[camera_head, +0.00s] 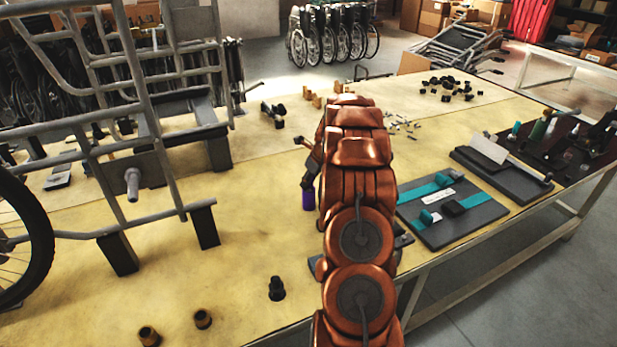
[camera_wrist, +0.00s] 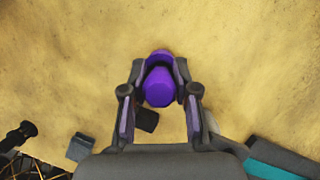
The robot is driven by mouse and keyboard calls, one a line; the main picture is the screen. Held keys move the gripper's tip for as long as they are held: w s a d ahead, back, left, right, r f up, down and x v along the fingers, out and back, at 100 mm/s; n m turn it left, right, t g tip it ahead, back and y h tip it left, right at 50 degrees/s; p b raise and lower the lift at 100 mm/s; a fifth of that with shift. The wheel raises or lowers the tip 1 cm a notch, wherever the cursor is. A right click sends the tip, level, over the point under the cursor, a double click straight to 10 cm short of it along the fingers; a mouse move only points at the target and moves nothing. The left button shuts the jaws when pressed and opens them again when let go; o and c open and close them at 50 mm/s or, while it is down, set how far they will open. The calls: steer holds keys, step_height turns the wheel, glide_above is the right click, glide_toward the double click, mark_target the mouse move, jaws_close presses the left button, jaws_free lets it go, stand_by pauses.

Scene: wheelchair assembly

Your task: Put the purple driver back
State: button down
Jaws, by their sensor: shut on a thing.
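The purple driver (camera_wrist: 160,87) is between the fingers of my gripper (camera_wrist: 160,70) in the wrist view, and the fingers are shut on it. Its rounded purple end faces the wrist camera. In the head view a small part of the purple driver (camera_head: 308,199) shows just left of my copper-coloured arm, over the wooden table. I cannot tell whether the driver's lower end touches the table. A dark board with tools (camera_head: 560,150) lies at the right end of the table, with a green-handled tool (camera_head: 538,131) on it.
A grey wheelchair frame (camera_head: 150,110) stands on the table at left. A dark board with teal strips (camera_head: 450,212) and a dark tray with a white plate (camera_head: 500,172) lie right of my arm. Black and brown caps (camera_head: 277,288) stand near the front. Bare tabletop surrounds the driver.

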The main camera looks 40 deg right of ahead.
steer(key=shift+f, duration=0.1)
steer(key=c, duration=0.9)
jaws_free()
steer(key=shift+f+b, duration=0.25)
steer(key=shift+b, duration=0.5)
steer(key=b+v, duration=0.2)
steer(key=v, duration=0.6)
steer(key=s+a+r+n+g+y, duration=0.15)
steer(key=s+a+r+n, duration=0.25)
steer(key=a+n, duration=0.75)
steer(key=s+a+r+n+g, duration=0.25)
steer(key=s+a+n, duration=0.25)
steer(key=a, duration=1.4)
steer(key=s+a+n, duration=0.4)
steer(key=s+n, duration=0.2)
steer(key=s, duration=0.3)
steer(key=s+a+f+n+g+h, duration=0.1)
steer(key=s+a+n, duration=0.4)
steer(key=s, duration=0.4)
steer(key=s+a+f+n+g+h, duration=0.1)
steer(key=s+a+n, duration=0.4)
steer(key=s+n, duration=0.2)
steer(key=shift+s, duration=0.95)
